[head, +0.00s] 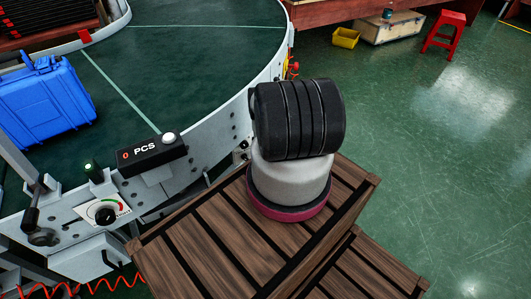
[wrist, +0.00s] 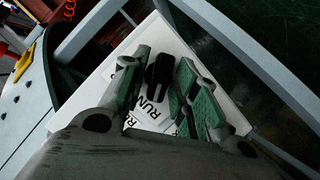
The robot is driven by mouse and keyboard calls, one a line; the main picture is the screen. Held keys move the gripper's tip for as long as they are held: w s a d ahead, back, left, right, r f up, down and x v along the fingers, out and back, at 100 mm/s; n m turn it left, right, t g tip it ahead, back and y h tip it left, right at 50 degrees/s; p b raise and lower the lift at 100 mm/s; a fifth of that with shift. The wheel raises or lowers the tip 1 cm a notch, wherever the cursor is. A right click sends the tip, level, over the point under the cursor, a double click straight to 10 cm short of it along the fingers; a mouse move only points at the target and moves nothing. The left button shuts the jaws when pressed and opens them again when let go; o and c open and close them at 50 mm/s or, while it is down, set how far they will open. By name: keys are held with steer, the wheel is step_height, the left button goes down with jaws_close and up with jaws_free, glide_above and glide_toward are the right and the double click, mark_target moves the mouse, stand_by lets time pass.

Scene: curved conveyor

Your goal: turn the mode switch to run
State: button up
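In the wrist view a black switch knob (wrist: 159,72) stands on a white panel (wrist: 105,75). Black RUN lettering (wrist: 151,108) shows on the panel below the knob. My gripper (wrist: 162,70) has its green-padded fingers on either side of the knob, with a gap visible between them. Whether a finger touches the knob cannot be told. The fingers hide part of the panel and its lettering. In the head view my gripper and this panel with RUN lettering do not show.
In the head view the curved green conveyor (head: 190,60) has a pale metal side. Open green floor (head: 420,140) lies at right.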

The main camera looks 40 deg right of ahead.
steer(key=shift+s, duration=0.1)
steer(key=v, duration=0.7)
steer(key=shift+s, duration=0.15)
stand_by(0.6)
